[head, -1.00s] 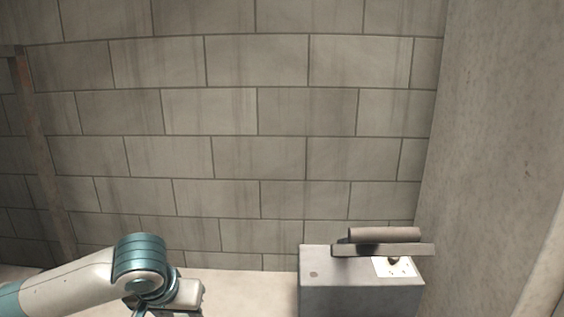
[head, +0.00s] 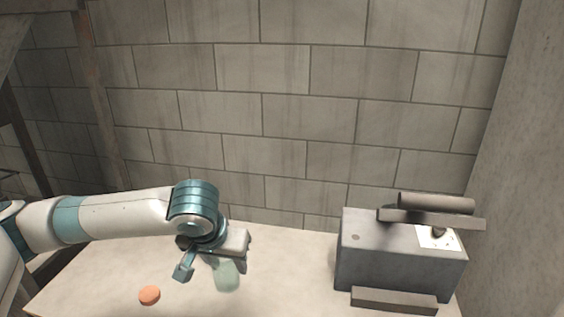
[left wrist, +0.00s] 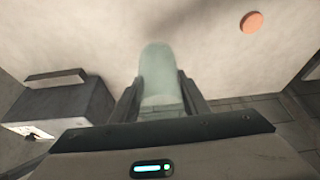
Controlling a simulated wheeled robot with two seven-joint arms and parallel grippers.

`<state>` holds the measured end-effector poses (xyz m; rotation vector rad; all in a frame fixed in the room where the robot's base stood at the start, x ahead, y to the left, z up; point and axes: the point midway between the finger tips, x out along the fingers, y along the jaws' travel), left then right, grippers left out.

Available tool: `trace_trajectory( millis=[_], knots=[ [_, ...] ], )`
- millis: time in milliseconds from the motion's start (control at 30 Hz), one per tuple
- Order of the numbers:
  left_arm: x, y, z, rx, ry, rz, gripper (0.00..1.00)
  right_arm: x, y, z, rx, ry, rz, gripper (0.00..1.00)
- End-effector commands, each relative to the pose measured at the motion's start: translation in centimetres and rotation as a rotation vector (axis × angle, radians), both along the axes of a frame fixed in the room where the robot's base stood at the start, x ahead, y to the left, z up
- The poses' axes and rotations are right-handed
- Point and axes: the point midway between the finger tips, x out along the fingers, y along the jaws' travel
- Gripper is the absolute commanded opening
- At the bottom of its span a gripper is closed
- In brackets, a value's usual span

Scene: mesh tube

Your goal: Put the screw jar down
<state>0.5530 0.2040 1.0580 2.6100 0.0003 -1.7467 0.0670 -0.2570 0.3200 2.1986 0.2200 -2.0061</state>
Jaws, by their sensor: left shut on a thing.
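The pale green, see-through screw jar (head: 227,275) hangs at my left gripper (head: 208,262) over the left part of the table. In the left wrist view the jar (left wrist: 160,75) lies between the two dark fingers, which are shut on it. I cannot tell whether the jar touches the tabletop. An orange disc (head: 149,295), perhaps the jar's lid, lies flat on the table to the left of the jar; it also shows in the left wrist view (left wrist: 252,22). My right gripper is not in view.
Between jar and box the table is clear. A block wall is behind.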

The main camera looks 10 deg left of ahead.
Motion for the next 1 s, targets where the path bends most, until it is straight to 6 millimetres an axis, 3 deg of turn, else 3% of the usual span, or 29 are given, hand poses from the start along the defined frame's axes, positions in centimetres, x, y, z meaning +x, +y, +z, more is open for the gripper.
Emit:
trace_trajectory(
  millis=[467,700,1000],
  knots=[
    [1.2,-0.3,-1.4,-0.001,0.003,0.035,0.19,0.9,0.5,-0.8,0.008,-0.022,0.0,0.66],
    [3.4,-0.2,-4.3,-0.004,0.006,0.133,0.19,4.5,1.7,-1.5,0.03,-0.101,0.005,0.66],
    [4.8,1.5,-8.4,-0.001,0.003,0.296,0.19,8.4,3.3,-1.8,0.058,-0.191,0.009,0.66]
  ],
)
